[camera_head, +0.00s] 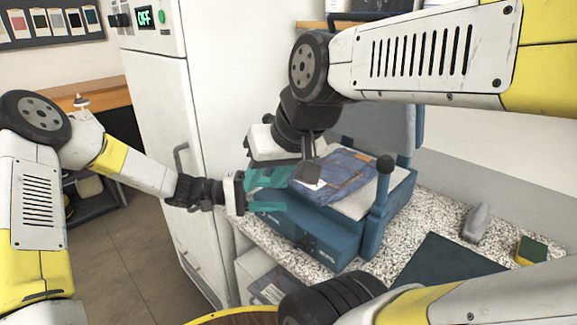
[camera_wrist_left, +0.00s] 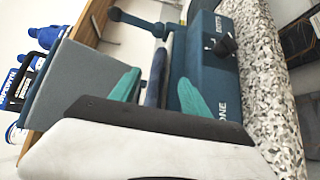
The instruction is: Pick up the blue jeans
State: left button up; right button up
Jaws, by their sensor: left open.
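The blue jeans (camera_head: 345,172) lie folded on the white pad (camera_head: 374,197) of a blue press (camera_head: 330,240) whose lid (camera_head: 375,128) stands raised. My left gripper (camera_head: 279,190) is open at the near left edge of the press, its teal fingers one above the other. In the left wrist view the jeans show as a narrow dark blue strip (camera_wrist_left: 152,85) between the open fingers (camera_wrist_left: 160,79); contact cannot be told. My right gripper (camera_head: 309,168) hangs over the left part of the jeans and hides some of them; its jaw state is unclear.
The press stands on a speckled counter (camera_head: 419,225) beside a tall white cabinet (camera_head: 165,125). A grey object (camera_head: 477,222), a green and yellow block (camera_head: 532,250) and a dark mat (camera_head: 450,268) are to the right. Blue containers (camera_wrist_left: 18,85) show in the left wrist view.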

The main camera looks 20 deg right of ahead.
aim_at(299, 194)
pick_arm(q)
jog(key=shift+w+d+h, duration=0.15)
jog(key=shift+d+h, duration=0.15)
jog(key=shift+d, duration=0.05)
jog(key=x, duration=0.7)
jog(key=shift+w+f, duration=0.1)
jog(key=shift+f, duration=0.05)
grip_shut()
dwell(1.0)
